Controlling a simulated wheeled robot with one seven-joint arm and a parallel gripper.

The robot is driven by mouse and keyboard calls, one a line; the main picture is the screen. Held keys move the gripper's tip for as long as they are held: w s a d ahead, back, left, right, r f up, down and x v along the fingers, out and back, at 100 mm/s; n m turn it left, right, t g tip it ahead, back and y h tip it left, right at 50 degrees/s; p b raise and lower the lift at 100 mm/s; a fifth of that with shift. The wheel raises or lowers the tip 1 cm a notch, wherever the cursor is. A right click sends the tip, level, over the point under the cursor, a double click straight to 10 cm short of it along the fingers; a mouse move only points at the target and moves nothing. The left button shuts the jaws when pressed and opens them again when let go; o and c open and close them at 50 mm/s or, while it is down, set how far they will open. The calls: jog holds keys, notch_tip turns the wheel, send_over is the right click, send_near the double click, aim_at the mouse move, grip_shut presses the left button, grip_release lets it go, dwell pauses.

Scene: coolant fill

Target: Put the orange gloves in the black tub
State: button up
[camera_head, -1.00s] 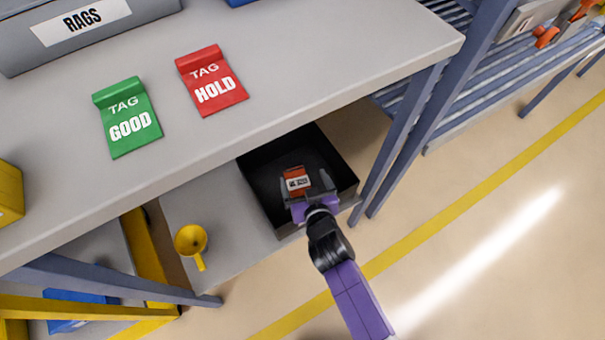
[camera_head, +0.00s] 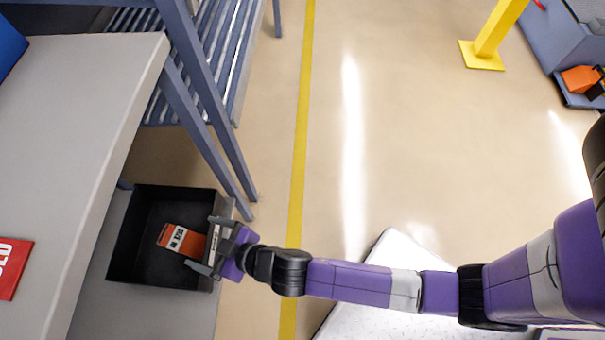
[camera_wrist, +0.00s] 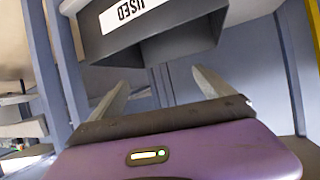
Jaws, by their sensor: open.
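The black tub (camera_head: 122,262) sits on the low shelf under the grey bench, at the left in the head view. An orange item with a white label, apparently the orange gloves (camera_head: 194,243), lies inside it. My gripper (camera_head: 207,246) is open at the tub's right side, its fingers spread near the rim. In the wrist view, the tub's dark outer wall (camera_wrist: 165,45) with a "USED" label is ahead of my open fingers (camera_wrist: 160,85). Nothing shows between them there.
Blue-grey bench legs (camera_head: 195,120) stand just beyond the tub. Open floor (camera_head: 400,130) lies to the right. An orange and black object (camera_head: 580,78) rests on a blue unit at the far right.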

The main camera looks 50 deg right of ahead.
jog(key=s+d+r, duration=0.2)
jog(key=s+d, duration=0.5)
jog(key=s, duration=0.2)
jog(key=s+d+r+m+t+h, duration=0.1)
jog(key=s+d+r+h, duration=0.1)
jog(key=s+d+r, duration=0.3)
jog(key=s+d+r+m+t+h, duration=0.1)
jog(key=s+d+r+m+h, duration=0.1)
jog(key=s+d+r, duration=0.4)
jog(key=s+r, duration=0.5)
jog(key=r, duration=0.3)
jog(key=shift+s+r+t, duration=0.15)
jog(key=shift+s+t, duration=0.15)
jog(key=shift+s, duration=0.1)
notch_tip(320, 180, up, 19)
jog(key=p, duration=1.8)
jog(key=shift+f+p, duration=0.2)
jog(key=shift+p, duration=0.15)
